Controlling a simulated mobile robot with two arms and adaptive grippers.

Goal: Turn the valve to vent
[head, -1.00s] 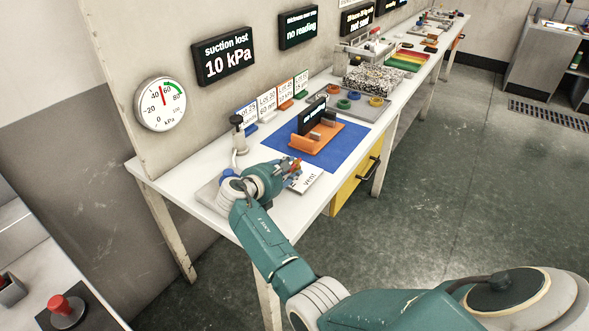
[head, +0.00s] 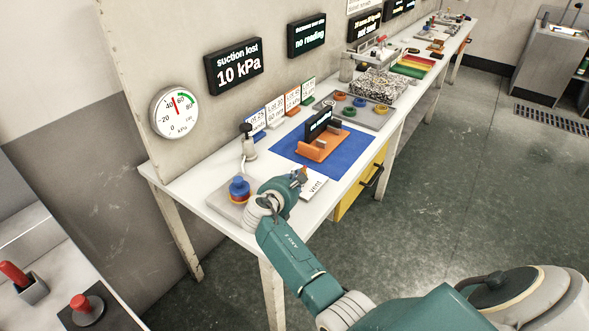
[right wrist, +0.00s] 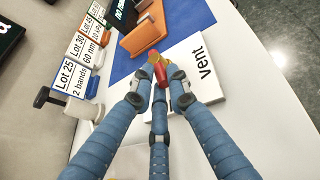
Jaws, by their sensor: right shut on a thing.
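The valve's small red handle (right wrist: 160,74) with a brass-coloured part shows between my fingertips in the right wrist view. My right gripper (right wrist: 158,84) is shut on this handle; its three blue fingers close in around it. In the head view the right gripper (head: 299,180) is at the white valve plate (head: 315,187), and the wrist hides most of the handle. The plate carries the word "vent" beside the handle; its other lettering is hidden by a finger. The exact handle angle is hard to tell. My left gripper is not in view.
A blue-topped knob (head: 239,188) on a grey plate stands left of my wrist. A dark-capped post (head: 247,140) is behind it. An orange holder (head: 318,145) sits on a blue mat (head: 352,155). A wall display (head: 234,67) reads "suction lost 10 kPa", beside a round gauge (head: 175,112).

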